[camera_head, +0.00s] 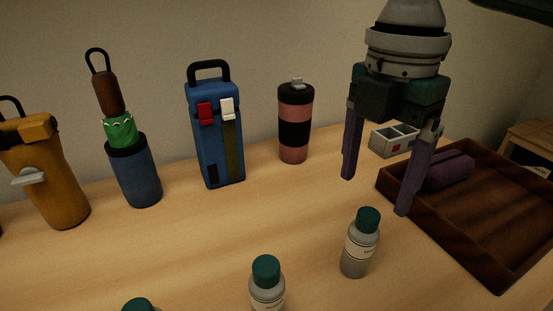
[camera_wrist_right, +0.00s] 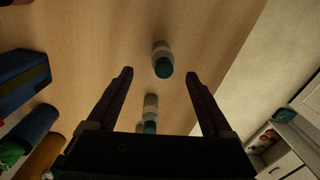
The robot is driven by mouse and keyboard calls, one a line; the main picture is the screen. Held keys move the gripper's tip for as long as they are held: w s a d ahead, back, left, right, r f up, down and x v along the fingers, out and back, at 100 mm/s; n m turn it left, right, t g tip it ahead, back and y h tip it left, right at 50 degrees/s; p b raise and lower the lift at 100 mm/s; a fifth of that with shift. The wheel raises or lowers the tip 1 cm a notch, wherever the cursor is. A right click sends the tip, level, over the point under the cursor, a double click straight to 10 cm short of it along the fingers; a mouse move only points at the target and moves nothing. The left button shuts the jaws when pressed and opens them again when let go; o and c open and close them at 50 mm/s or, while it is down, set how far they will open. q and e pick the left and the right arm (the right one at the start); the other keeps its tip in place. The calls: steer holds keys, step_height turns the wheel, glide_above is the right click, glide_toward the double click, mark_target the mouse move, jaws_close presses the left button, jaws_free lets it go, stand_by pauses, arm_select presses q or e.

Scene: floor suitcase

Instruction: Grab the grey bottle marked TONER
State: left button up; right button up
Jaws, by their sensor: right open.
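Three grey bottles with dark green caps stand on the table in the head view: a right one (camera_head: 357,255), a middle one (camera_head: 267,292) and a left one (camera_head: 138,304), the last two cut by the lower edge. Their labels are too small to read, so I cannot tell which says TONER. My right gripper (camera_head: 375,195) is open and empty, pointing down above and behind the right bottle. In the right wrist view, one bottle (camera_wrist_right: 162,56) shows between and beyond the fingertips (camera_wrist_right: 160,73); others (camera_wrist_right: 150,105) show lower down. My left gripper is not in view.
A dark wooden tray (camera_head: 480,245) holding a purple case (camera_head: 447,171) is at the right. A pink-black tumbler (camera_head: 293,150), a blue case (camera_head: 215,150), a blue holder (camera_head: 135,178) and a mustard container (camera_head: 50,185) line the back. A small grey box (camera_head: 390,145) stands behind the gripper.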

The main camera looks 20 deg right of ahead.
mark_target(370, 210)
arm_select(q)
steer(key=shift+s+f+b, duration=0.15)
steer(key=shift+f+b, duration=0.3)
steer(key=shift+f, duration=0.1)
arm_select(e)
steer(key=f, duration=0.4)
steer(key=shift+s+f, duration=0.2)
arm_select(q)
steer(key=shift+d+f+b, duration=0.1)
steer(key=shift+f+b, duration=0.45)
arm_select(e)
steer(key=f, duration=0.5)
steer(key=shift+s+a+f, duration=0.1)
steer(key=shift+s+a, duration=0.1)
steer(key=shift+s, duration=0.1)
steer(key=shift+c, duration=0.2)
jaws_close()
